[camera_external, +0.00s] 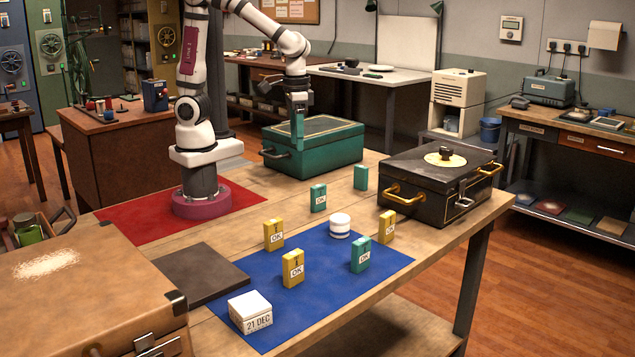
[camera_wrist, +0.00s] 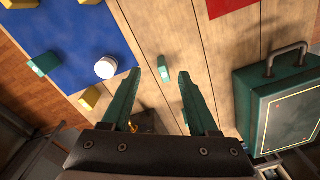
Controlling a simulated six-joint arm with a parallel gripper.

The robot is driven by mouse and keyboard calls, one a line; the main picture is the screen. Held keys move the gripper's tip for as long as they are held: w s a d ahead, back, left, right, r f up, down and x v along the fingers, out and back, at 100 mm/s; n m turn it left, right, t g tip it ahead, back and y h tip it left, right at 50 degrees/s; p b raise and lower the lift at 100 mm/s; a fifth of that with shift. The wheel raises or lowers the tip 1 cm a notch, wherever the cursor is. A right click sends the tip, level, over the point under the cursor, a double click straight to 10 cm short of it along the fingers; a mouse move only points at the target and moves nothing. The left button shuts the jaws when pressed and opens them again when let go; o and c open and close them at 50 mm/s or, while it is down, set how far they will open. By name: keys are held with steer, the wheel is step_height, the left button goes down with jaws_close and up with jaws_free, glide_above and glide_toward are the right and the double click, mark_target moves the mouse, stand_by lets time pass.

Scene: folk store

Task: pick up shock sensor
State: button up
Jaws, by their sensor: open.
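Several small upright boxes with "OK" labels stand on the table, and they look like sensors; I cannot tell which one is the shock sensor. Yellow ones (camera_external: 274,235) (camera_external: 293,268) (camera_external: 387,227) and a teal one (camera_external: 361,255) are on or by the blue mat. Two more teal boxes stand on bare wood, one (camera_external: 318,198) near the mat and one (camera_external: 360,178) between the cases. My gripper (camera_external: 298,143) is open and empty, raised above the table. In the wrist view a teal box (camera_wrist: 161,67) shows between the fingertips (camera_wrist: 160,72), below them.
A white round jar (camera_external: 340,225) and a white "21 DEC" box (camera_external: 250,312) are on the blue mat (camera_external: 330,292). A green case (camera_external: 315,150) and a black case (camera_external: 430,190) stand at the back and right. A dark flat plate (camera_external: 195,275) and large tan case (camera_external: 90,290) are front left.

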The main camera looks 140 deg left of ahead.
mark_target(318, 196)
steer(key=a+f+n, duration=0.3)
steer(key=a+n, duration=0.2)
steer(key=a, duration=0.1)
steer(key=f, duration=1)
steer(key=w+f, duration=0.1)
steer(key=f, duration=0.4)
steer(key=shift+a+f, duration=0.1)
steer(key=shift+a, duration=0.15)
jaws_close()
